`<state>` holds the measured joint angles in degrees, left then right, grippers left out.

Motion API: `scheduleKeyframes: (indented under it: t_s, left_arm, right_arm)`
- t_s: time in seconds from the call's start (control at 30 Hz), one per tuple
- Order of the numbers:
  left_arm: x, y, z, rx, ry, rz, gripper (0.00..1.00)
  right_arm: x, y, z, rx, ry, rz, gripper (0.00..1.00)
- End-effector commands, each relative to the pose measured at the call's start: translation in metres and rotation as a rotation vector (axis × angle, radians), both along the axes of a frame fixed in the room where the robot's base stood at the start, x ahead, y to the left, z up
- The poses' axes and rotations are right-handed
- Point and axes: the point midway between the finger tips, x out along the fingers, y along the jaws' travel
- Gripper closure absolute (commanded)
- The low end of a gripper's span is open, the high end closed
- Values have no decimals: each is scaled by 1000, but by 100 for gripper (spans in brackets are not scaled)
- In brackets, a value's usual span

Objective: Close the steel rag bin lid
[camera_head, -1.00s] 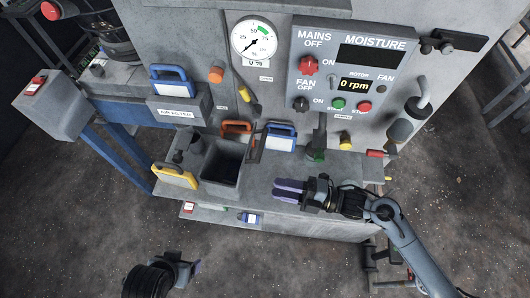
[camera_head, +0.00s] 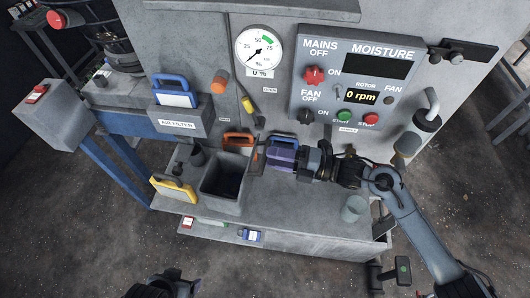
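The steel rag bin (camera_head: 236,207) is a square grey box on the bench ledge, with its open top showing a dark inside. A thin upright plate that looks like its raised lid (camera_head: 259,157) stands at the bin's right side. My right gripper (camera_head: 270,157) reaches in from the right, its purple fingers just to the right of this plate. I cannot tell whether they touch it, nor how far apart the fingers are. My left gripper (camera_head: 178,280) is at the bottom edge, cut off by the frame and well away from the bin.
An orange-handled item (camera_head: 238,139) stands behind the bin and a yellow-handled one (camera_head: 174,189) to its left. A blue-handled item (camera_head: 284,140) is partly hidden by my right gripper. A grey cup (camera_head: 354,208) stands on the ledge at right. The control panel (camera_head: 355,85) is above.

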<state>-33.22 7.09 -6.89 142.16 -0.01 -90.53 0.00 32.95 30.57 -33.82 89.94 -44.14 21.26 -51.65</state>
Motion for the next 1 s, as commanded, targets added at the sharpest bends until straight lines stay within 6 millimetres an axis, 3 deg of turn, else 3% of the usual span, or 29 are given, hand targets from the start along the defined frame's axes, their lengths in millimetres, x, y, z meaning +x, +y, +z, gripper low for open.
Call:
scheduleKeyframes:
  t_s: [0.3,0.67,0.9,1.0]
  left_arm:
    - [0,1,8,3,1,-2,24]
    - [0,-1,8,-5,1,4,24]
    - [0,-2,8,-10,1,7,24]
    - [0,-2,8,-10,1,7,24]
  right_arm:
    - [7,30,0,0,1,0,63]
    - [8,33,-1,0,0,0,63]
    - [8,32,-1,0,0,0,100]
    - [8,32,-1,0,0,0,100]
